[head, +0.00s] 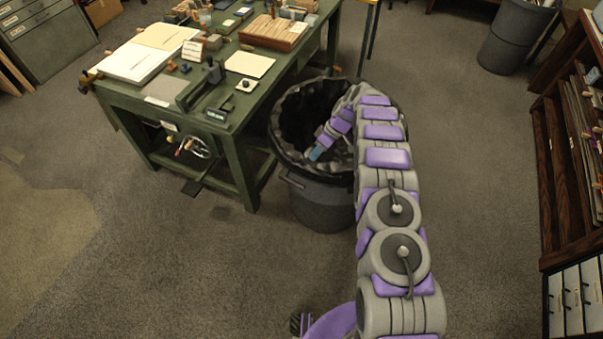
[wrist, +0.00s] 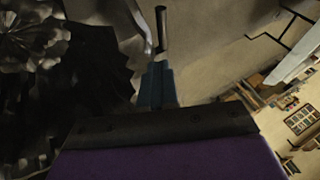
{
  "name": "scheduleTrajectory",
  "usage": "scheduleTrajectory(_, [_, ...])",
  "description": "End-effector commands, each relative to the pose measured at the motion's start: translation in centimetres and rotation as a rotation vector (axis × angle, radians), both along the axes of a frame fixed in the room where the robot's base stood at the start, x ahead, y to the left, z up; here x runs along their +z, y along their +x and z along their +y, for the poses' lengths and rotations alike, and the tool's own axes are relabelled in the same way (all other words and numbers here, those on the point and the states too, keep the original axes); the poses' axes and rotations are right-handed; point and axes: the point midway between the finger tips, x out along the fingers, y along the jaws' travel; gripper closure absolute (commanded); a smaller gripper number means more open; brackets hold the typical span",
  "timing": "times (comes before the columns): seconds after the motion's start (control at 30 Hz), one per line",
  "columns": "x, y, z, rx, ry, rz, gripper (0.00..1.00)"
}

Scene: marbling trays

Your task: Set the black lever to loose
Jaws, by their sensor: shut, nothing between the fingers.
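I cannot pick out the black lever for sure. A black fixture (head: 200,88) with a raised dark part sits at the near end of the green table (head: 245,128). My gripper (head: 316,152) is over the mouth of the dark bin, right of the table and apart from the fixture. In the wrist view my gripper (wrist: 157,82) shows its blue fingers together and empty. A short dark rod (wrist: 161,28) shows just past the fingertips; I cannot tell what it belongs to or whether they touch.
The lined bin (head: 325,205) stands close against the table's right side. Shelves (head: 560,150) stand at the right. The carpet in front is clear.

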Motion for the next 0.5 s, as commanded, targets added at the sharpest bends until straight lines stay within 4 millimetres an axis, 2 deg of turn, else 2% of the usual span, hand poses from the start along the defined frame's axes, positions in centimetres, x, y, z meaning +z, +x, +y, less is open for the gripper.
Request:
scheduleTrajectory(0.03, [-0.9,0.1,0.1,0.012,0.007,-0.005,1.00])
scheduleTrajectory(0.17, [-2.2,0.2,0.2,0.034,0.019,-0.017,1.00])
scheduleTrajectory(0.5, [-2.4,0.3,0.2,0.040,0.023,-0.023,1.00])
